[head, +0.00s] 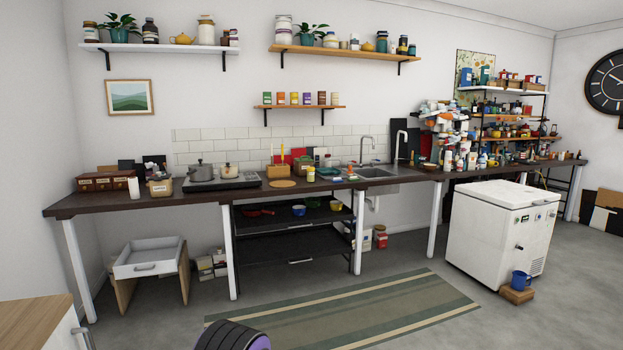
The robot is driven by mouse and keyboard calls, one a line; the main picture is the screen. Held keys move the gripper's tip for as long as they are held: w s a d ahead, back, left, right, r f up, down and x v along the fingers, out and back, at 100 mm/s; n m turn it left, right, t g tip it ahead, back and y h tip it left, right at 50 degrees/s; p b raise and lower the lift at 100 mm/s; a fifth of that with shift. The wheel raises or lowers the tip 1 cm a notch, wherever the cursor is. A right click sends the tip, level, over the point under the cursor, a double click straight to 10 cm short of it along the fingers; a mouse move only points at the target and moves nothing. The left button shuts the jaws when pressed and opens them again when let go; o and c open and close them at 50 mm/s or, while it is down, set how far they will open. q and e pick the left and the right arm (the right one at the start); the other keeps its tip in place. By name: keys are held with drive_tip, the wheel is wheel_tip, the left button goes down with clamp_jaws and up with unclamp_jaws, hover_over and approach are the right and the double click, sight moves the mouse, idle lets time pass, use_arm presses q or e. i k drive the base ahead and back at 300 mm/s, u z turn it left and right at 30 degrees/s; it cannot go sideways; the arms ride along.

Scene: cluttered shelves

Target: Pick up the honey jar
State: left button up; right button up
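I cannot single out the honey jar for sure, as labels are too small to read. A small yellow jar with a pale lid (311,174) stands on the long dark counter (205,194), just right of a round tan board. Other jars stand on the wall shelves, including a pale jar (206,31) on the upper left shelf and a row of small colored jars (294,98) on the small middle shelf. Many more jars and bottles crowd the right end of the counter and the rack there. Neither of my grippers is in view.
A white chest freezer (490,235) stands at the right, with a blue mug (520,279) on a wooden block beside it. A striped rug (340,315) lies on open floor before the counter. A white drawer unit (148,258) stands under the left end. A wood-topped cabinet (35,318) fills the lower left corner.

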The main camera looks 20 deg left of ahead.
sight(310, 170)
drive_tip(key=u, duration=1.35)
drive_tip(key=i, duration=4.75)
drive_tip(key=z, duration=0.9)
